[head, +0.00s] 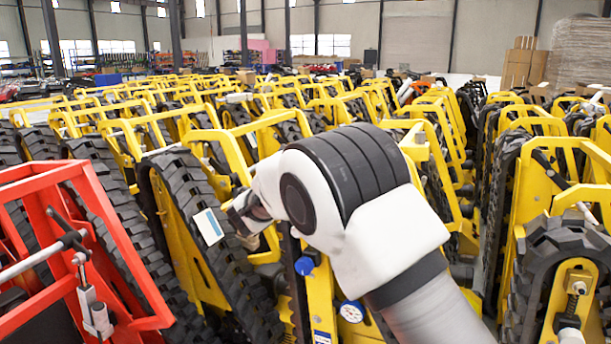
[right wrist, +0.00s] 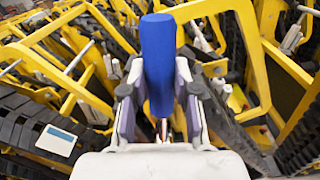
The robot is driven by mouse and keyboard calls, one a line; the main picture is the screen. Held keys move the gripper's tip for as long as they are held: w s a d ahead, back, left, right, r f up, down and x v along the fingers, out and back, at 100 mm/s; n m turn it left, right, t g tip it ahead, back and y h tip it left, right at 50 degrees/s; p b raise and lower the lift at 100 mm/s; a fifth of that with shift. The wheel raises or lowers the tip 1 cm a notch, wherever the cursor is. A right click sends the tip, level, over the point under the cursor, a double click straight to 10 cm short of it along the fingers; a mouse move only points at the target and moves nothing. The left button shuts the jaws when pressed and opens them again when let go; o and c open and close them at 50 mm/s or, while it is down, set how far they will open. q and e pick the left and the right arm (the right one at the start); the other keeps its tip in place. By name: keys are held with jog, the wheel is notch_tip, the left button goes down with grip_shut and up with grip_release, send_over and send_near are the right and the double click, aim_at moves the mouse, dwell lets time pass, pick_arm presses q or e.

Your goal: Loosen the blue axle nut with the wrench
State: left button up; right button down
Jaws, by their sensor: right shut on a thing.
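My right gripper (head: 246,212) reaches over the yellow carriers from the lower right, its tips partly hidden by my wrist in the head view. In the right wrist view my right gripper (right wrist: 158,100) is shut on a blue cylindrical handle (right wrist: 158,55), which I take to be the wrench's. The handle stands up between the two jaws; no wrench head can be made out. A small blue round part (head: 304,265), possibly the axle nut, sits on a yellow carrier below my right wrist, apart from the gripper. My left gripper is not in view.
Rows of yellow carriers (head: 270,122) with black tracks (head: 210,235) crowd around my arm. A red carrier frame (head: 150,322) stands at the left. A round gauge (head: 351,311) is below my arm. A white-and-blue plate (head: 208,226) is near the gripper. Little free room shows.

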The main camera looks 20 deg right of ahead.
jog(key=shift+w+a+r+p, duration=0.2)
jog(key=shift+p, duration=0.3)
jog(key=shift+w+a+n, duration=0.1)
jog(key=shift+n, duration=0.2)
jog(key=shift+f, duration=0.15)
jog(key=shift+w+a+r+p, duration=0.1)
jog(key=shift+w+r+p, duration=0.1)
jog(key=shift+p, duration=0.4)
jog(key=shift+w+a+f+n+p, duration=0.15)
jog(key=shift+w+a+n+p, duration=0.3)
jog(key=shift+p, duration=0.4)
